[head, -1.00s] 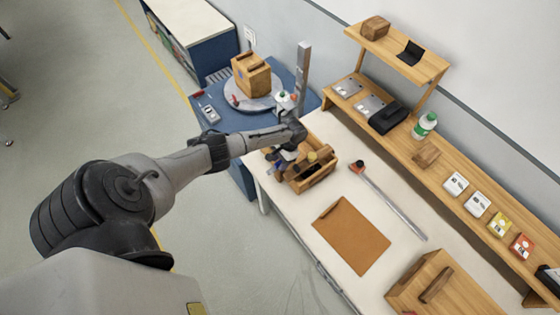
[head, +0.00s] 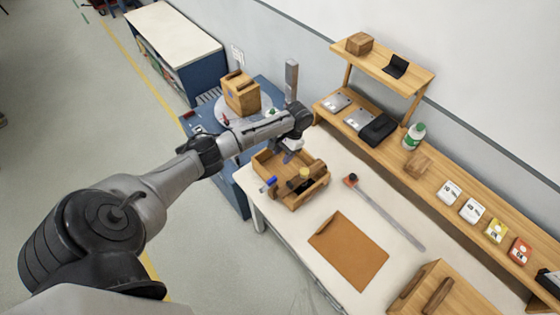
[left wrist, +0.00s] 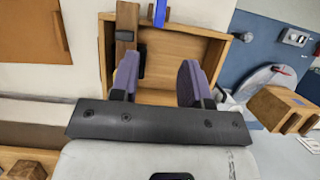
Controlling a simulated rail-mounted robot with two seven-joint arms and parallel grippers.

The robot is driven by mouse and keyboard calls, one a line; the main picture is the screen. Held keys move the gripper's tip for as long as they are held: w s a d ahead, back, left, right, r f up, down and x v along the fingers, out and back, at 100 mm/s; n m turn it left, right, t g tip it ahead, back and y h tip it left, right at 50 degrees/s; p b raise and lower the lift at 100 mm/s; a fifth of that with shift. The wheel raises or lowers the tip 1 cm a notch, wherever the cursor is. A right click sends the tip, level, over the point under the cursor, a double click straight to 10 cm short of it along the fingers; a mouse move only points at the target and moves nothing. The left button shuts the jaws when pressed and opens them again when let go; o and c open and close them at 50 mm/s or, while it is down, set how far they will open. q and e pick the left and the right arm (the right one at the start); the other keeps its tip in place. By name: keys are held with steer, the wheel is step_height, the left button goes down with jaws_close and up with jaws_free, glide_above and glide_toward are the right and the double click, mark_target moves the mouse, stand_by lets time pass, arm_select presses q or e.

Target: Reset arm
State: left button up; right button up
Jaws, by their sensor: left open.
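My left arm reaches in from the left of the head view. My left gripper (head: 287,156) is above the far end of the wooden box (head: 314,191) and partly hidden by the wrist. In the left wrist view my left gripper (left wrist: 158,78) shows two purple-grey fingers apart with nothing between them. The box's bare floor (left wrist: 205,52) shows beyond the fingers. A wooden piece (left wrist: 127,22) and a blue item (left wrist: 160,13) show near the left finger. My right gripper is not in view.
The box stands on a white table (head: 285,222) with a brown board (head: 348,250), a long bar with a dark end (head: 392,218) and a wooden case (head: 442,292). A wooden shelf (head: 440,172) runs along the wall. A wooden block (head: 240,93) sits on a round plate behind.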

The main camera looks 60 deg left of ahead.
arm_select(q)
steer(key=shift+w+r, duration=0.1)
steer(key=shift+r, duration=0.2)
stand_by(0.4)
